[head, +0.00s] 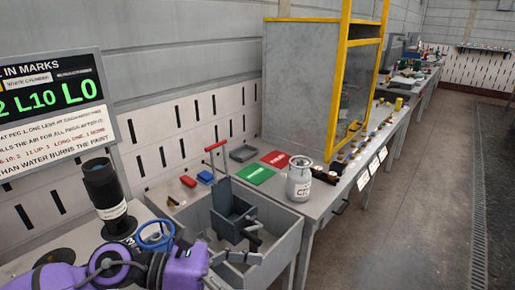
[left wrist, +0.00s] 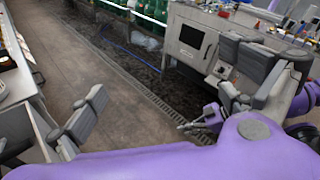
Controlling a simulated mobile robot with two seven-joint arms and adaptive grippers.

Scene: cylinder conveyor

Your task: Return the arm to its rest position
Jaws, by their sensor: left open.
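The purple arm (head: 118,268) at the lower left of the head view is my left arm. My left gripper (head: 254,246) is open and empty, with its two grey fingers spread over the grey open bin (head: 285,250). In the left wrist view the open fingers of my left gripper (left wrist: 163,72) are wide apart with nothing between them, and the floor shows behind. A small purple and grey part (left wrist: 207,118) there looks like my right gripper; it is too small to tell its state. The right arm does not show in the head view.
A dark holder with a red handle (head: 232,210) stands in the bin, close to my fingers. A white cylinder (head: 299,180) stands on the bench behind. A black cylinder (head: 103,188) and blue handwheel (head: 155,236) are near my left arm. Open floor (head: 410,220) lies right.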

